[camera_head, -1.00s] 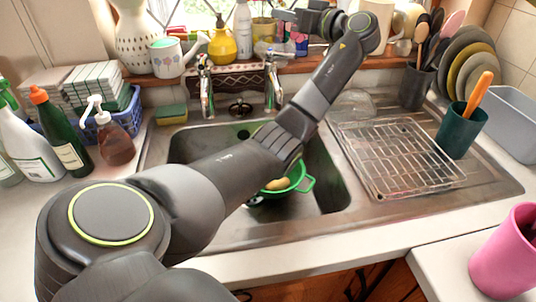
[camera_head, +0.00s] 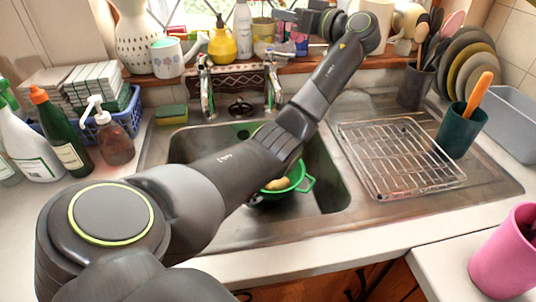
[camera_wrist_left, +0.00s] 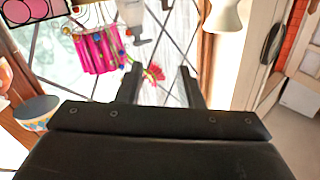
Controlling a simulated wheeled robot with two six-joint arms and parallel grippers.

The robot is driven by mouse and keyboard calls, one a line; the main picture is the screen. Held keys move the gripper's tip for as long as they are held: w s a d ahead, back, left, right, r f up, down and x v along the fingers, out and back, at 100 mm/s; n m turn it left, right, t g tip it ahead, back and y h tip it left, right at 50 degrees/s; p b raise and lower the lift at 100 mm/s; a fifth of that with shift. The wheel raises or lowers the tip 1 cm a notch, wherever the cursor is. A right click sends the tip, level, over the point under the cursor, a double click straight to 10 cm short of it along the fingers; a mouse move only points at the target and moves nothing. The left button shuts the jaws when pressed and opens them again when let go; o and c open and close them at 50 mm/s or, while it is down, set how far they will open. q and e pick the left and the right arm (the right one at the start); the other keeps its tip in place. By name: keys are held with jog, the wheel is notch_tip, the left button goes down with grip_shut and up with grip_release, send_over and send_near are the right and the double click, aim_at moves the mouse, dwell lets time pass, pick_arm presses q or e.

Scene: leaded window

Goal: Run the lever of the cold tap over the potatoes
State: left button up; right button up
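Two chrome taps stand behind the sink, a left tap (camera_head: 206,88) and a right tap (camera_head: 272,85); I cannot tell which is cold. Potatoes (camera_head: 278,184) lie in a green colander (camera_head: 300,185) in the sink bowl, partly hidden by my left arm. My left arm reaches across the sink, and its gripper (camera_head: 283,15) is up at the window sill, above and behind the right tap, apart from it. In the left wrist view its two fingers (camera_wrist_left: 160,88) are apart with nothing held between them; no tap shows there. My right gripper is not in view.
A wire rack (camera_head: 400,157) lies on the drainer. The utensil pot (camera_head: 416,86) and plates (camera_head: 466,65) stand right. A sponge (camera_head: 171,114) lies left.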

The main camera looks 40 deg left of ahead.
pick_arm(q)
jog(key=shift+c, duration=0.4)
jog(key=c, duration=0.5)
jog(key=shift+a+r, duration=0.1)
jog(key=shift+a, duration=0.05)
grip_shut()
jog(key=w+a+f+m+t+h+p, duration=0.1)
jog(key=w+a+m+t+h+p, duration=0.3)
jog(key=m+h+p, duration=0.6)
jog(key=s+d+r+m+h+p, duration=0.2)
jog(key=d+r+m+h+p, duration=0.25)
jog(key=h+p, duration=0.45)
notch_tip(320, 180, down, 11)
jog(key=y+p, duration=0.1)
jog(key=p, duration=0.6)
jog(key=shift+s+d+r+m+g, duration=0.2)
jog(key=shift+s+d+m+g, duration=0.15)
jog(key=shift+s+d, duration=0.1)
